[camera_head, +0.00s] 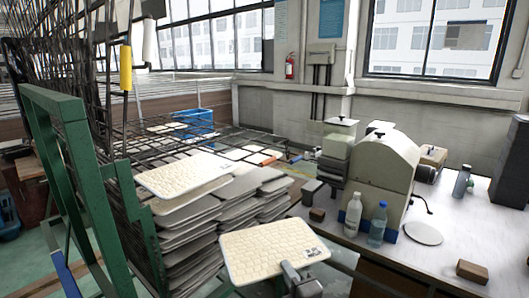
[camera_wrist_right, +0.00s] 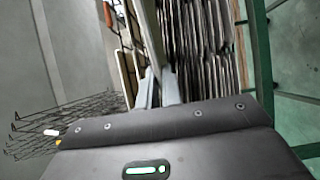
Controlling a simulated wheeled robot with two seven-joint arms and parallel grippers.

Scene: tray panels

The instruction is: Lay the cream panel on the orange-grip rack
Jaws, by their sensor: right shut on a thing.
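A cream panel (camera_head: 268,250) with a grid-like surface and a small printed label is in the front middle of the head view. My right gripper (camera_head: 296,276) is shut on its near right edge and holds it in front of the stacks. In the wrist view the right fingers (camera_wrist_right: 158,92) are close together, with thin panel edges around them. A second cream panel (camera_head: 180,176) lies on top of a stack. A black wire rack with a yellow grip (camera_head: 125,68) stands at the left. The wrist view shows an orange grip (camera_wrist_right: 107,15) near the top. My left gripper is not in view.
Stacks of grey panels (camera_head: 190,240) stand behind the held panel. A green frame (camera_head: 75,180) is at the left. A table at the right holds bottles (camera_head: 377,224), a beige machine (camera_head: 384,175) and a brown block (camera_head: 472,271). A blue crate (camera_head: 194,122) sits farther back.

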